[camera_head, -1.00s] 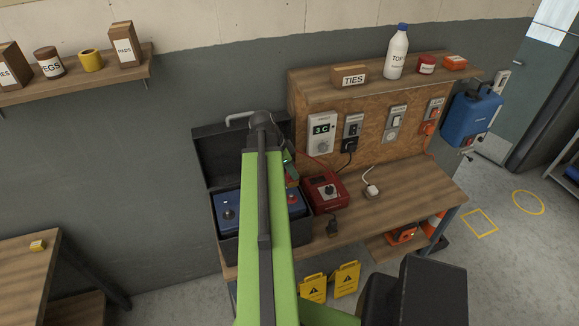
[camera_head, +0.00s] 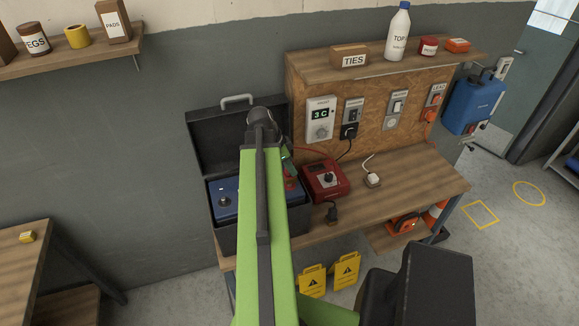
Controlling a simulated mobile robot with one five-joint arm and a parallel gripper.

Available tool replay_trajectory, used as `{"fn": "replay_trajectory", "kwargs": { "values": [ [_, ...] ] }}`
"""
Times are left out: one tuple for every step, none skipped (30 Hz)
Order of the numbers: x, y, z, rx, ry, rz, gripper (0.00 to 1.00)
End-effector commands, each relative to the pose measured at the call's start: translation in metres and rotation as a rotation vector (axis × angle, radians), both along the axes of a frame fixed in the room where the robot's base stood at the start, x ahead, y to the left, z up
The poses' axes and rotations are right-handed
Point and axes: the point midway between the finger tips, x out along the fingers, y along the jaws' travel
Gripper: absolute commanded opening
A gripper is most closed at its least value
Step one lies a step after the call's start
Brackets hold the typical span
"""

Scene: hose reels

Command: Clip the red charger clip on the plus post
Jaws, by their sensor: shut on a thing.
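The blue battery (camera_head: 228,187) sits in an open black box at the left end of the bench. Its dark post (camera_head: 224,201) shows on the left. My gripper (camera_head: 289,170) is over the battery's right part, mostly hidden behind my green arm. It is shut on the red charger clip (camera_head: 290,183), of which only a small red patch shows. The plus post is not clearly seen; I cannot tell whether the clip touches it. The red charger (camera_head: 325,180) stands on the bench right of the box, and a red cable runs from its side towards my gripper.
The box's raised lid (camera_head: 215,140) stands behind the battery. A white plug (camera_head: 373,179) and a black plug (camera_head: 332,213) lie near the charger. A panel with switches (camera_head: 375,115) backs the bench (camera_head: 420,190). Yellow signs (camera_head: 345,270) stand below.

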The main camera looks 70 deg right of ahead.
Motion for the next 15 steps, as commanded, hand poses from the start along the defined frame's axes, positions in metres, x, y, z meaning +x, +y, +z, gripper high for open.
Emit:
{"fn": "replay_trajectory", "kwargs": {
  "values": [
    [0.000, 0.000, -0.007, 0.000, 0.000, 0.000, 0.00],
    [0.000, 0.000, -0.009, 0.000, 0.000, 0.000, 0.00],
    [0.000, 0.000, -0.012, 0.000, 0.000, 0.000, 0.00],
    [0.000, 0.000, -0.014, 0.000, 0.000, 0.000, 0.00],
    [0.000, 0.000, -0.016, 0.000, 0.000, 0.000, 0.00],
    [0.000, 0.000, -0.019, 0.000, 0.000, 0.001, 0.00],
    [0.000, 0.000, -0.021, 0.000, 0.000, 0.001, 0.00],
    [0.000, 0.000, -0.023, 0.000, 0.000, 0.001, 0.00],
    [0.000, 0.000, -0.025, 0.000, 0.000, 0.001, 0.00],
    [0.000, 0.000, -0.027, 0.000, 0.000, 0.001, 0.00],
    [0.000, 0.000, -0.028, 0.000, 0.000, 0.001, 0.00],
    [0.001, 0.000, -0.029, 0.000, 0.000, 0.001, 0.00],
    [0.000, 0.000, -0.029, 0.000, 0.000, 0.001, 0.00],
    [0.001, 0.000, -0.030, 0.000, 0.000, 0.001, 0.00],
    [0.001, 0.000, -0.030, 0.000, 0.000, 0.001, 0.00]
  ]
}}
